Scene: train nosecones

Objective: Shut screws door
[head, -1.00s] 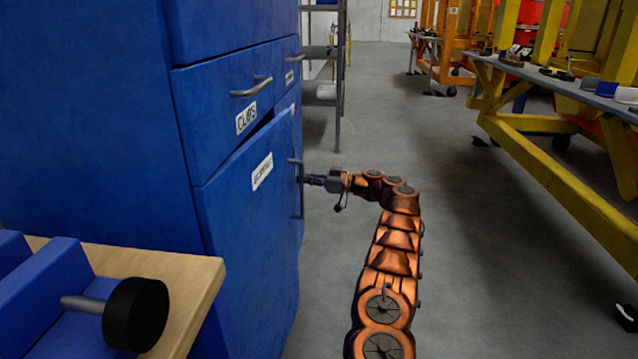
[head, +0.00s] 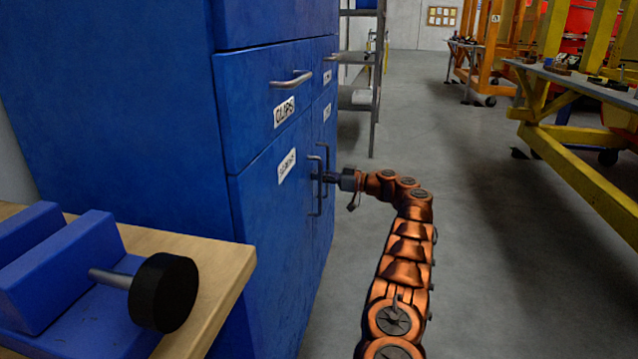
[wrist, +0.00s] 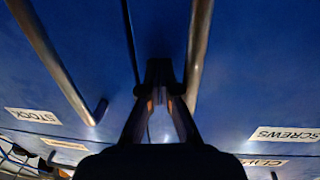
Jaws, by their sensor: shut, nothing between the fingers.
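The screws door (head: 272,225) is the lower door of the blue cabinet, with a white label (head: 287,165) and an upright metal handle. In the head view it sits about level with the cabinet front. The wrist view shows the SCREWS label (wrist: 285,134) upside down and the door's handle (wrist: 199,45) right of my fingers. My gripper (head: 320,178) is at the door's handle side. In the wrist view my gripper (wrist: 158,75) is shut and empty, its tips against or very near the blue front beside the handle; contact is unclear. A thin dark seam runs left of the tips.
The CLIPS drawer (head: 270,95) is above the door. The STOCK door's handle (wrist: 58,62) is left in the wrist view. A wooden bench (head: 205,240) with a blue vise stands at the front left. A yellow-framed table (head: 590,180) stands right; the floor between is clear.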

